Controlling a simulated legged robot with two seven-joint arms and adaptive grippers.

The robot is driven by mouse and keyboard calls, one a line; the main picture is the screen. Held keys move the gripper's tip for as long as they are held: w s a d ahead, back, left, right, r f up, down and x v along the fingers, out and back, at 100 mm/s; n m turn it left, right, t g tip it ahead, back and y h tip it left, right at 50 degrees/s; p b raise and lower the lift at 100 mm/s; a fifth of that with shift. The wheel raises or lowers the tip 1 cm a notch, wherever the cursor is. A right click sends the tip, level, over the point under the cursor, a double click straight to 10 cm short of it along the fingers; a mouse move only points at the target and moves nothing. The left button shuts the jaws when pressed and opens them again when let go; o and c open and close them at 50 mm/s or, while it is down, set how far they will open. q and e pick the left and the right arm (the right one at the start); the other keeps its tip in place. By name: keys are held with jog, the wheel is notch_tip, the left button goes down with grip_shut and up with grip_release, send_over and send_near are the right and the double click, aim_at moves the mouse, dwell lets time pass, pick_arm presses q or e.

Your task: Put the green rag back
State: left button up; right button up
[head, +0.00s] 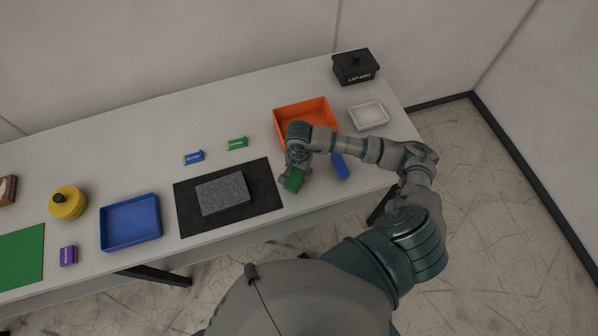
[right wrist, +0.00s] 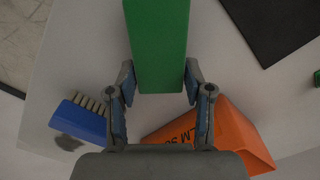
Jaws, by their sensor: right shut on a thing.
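The green rag (head: 294,181) shows as a plain green block. My right gripper (head: 292,171) is shut on it, just right of the black mat (head: 268,182). In the right wrist view the green rag (right wrist: 158,45) stands out beyond the two fingertips (right wrist: 160,92), with its near end between them. In the head view the arm and gripper partly cover the rag. I cannot tell whether it touches the table. My left gripper is not in view.
The orange tray (head: 288,113) lies behind my right gripper. A blue brush (head: 340,166) lies to its right. A grey granite slab (head: 223,193) is on the black mat. Green (head: 237,143) and blue (head: 193,157) packets lie behind the mat. A blue tray (head: 131,243) stands left.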

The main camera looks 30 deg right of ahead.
aim_at(298, 172)
jog(key=shift+f, duration=0.95)
jog(key=shift+a, duration=0.35)
jog(key=o, duration=1.1)
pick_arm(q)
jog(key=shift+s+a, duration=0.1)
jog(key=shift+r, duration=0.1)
pick_arm(e)
jog(key=shift+d, duration=0.15)
jog(key=shift+d+r, duration=0.1)
jog(key=shift+r, duration=0.05)
jog(key=r, duration=0.5)
jog(key=r+b, duration=0.1)
jog(key=r, duration=0.5)
jog(key=shift+a, duration=0.2)
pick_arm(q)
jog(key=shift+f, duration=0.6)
pick_arm(e)
jog(key=shift+d+r, duration=0.15)
jog(key=shift+r, duration=0.3)
